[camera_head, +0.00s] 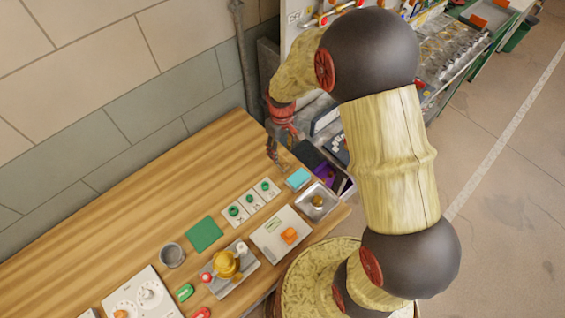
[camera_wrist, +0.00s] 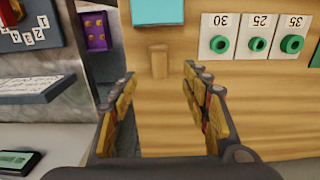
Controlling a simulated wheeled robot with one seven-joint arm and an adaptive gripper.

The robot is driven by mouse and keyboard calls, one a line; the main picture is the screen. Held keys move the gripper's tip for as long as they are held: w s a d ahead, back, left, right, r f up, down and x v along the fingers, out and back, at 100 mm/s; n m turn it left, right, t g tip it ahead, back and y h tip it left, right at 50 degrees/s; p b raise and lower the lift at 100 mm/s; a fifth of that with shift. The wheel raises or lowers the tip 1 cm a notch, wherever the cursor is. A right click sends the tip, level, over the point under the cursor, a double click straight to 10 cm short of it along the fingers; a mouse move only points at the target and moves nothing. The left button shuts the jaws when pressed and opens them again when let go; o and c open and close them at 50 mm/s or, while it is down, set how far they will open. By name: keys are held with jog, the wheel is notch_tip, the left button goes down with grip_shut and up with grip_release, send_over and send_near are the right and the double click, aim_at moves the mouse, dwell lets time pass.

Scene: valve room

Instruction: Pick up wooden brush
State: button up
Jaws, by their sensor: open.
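A small wooden block-like piece (camera_wrist: 159,62), which looks like the wooden brush, is on the wood table top in the wrist view, close to the table's left edge. Its colour nearly matches the table, and I cannot make out bristles. My gripper (camera_wrist: 160,76) is open and empty, with one finger on each side of the line towards this piece. The piece shows just beyond the fingertips, between them. In the head view my gripper (camera_head: 277,158) hangs over the table's far right end, and I cannot pick out the brush there.
A cyan block (camera_head: 299,178) lies close by. Green rings on numbered cards (camera_wrist: 258,43) are to the right in the wrist view. A metal tray (camera_head: 325,194), a white tray (camera_head: 268,246) and a green mat (camera_head: 205,234) are on the table. A purple piece (camera_wrist: 95,32) is beyond its edge.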

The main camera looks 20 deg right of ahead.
aim_at(282, 159)
notch_tip(282, 159, down, 7)
jog(key=shift+d+r+b, duration=0.1)
jog(key=shift+r+b, duration=0.1)
jog(key=shift+b, duration=0.15)
jog(key=shift+s, duration=0.1)
jog(key=shift+c, duration=0.8)
grip_shut()
jog(key=shift+r, duration=0.1)
